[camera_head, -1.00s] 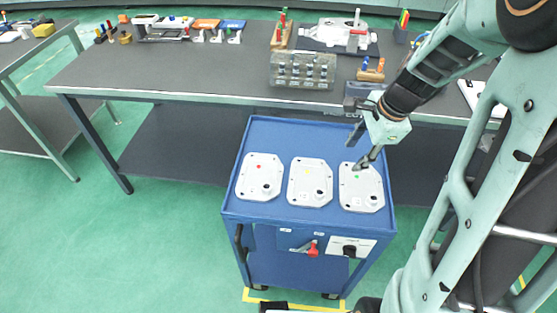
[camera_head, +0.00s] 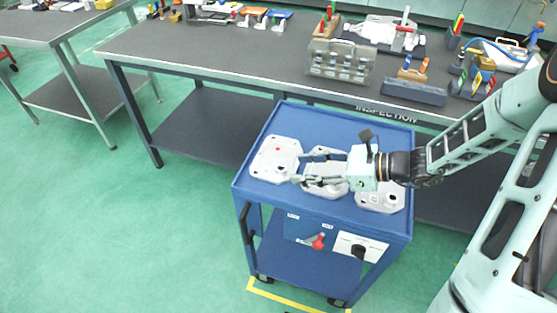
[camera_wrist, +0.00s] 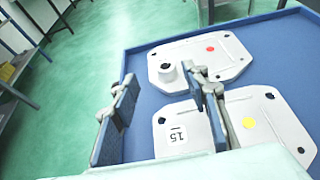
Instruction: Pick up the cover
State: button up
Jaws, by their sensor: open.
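Three pale grey cast covers lie in a row on the blue cart. The left cover (camera_head: 275,161) has a red dot; it also shows in the wrist view (camera_wrist: 182,56) with its raised round boss. The middle cover (camera_head: 327,190) has a yellow dot and is partly hidden by my gripper; the wrist view shows it (camera_wrist: 270,118) with a label "15". The right cover (camera_head: 380,198) is partly under my wrist. My gripper (camera_head: 299,169) is open and empty, its fingers pointing left over the middle cover towards the red-dot cover. In the wrist view the fingers (camera_wrist: 155,105) are spread apart.
The blue cart top (camera_head: 330,120) has bare room behind the covers. Behind it stands a long grey inspection table (camera_head: 230,58) with a clear bin (camera_head: 340,62), tool holders and small parts. Green floor lies open to the left.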

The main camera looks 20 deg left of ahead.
aim_at(278, 168)
jog(key=shift+w+f+x, duration=0.15)
jog(key=shift+x, duration=0.85)
jog(key=shift+w+f+x, duration=0.1)
jog(key=shift+x, duration=0.9)
jog(key=shift+w+f+x, duration=0.15)
jog(key=shift+x, duration=0.85)
jog(key=shift+d, duration=0.2)
grip_shut()
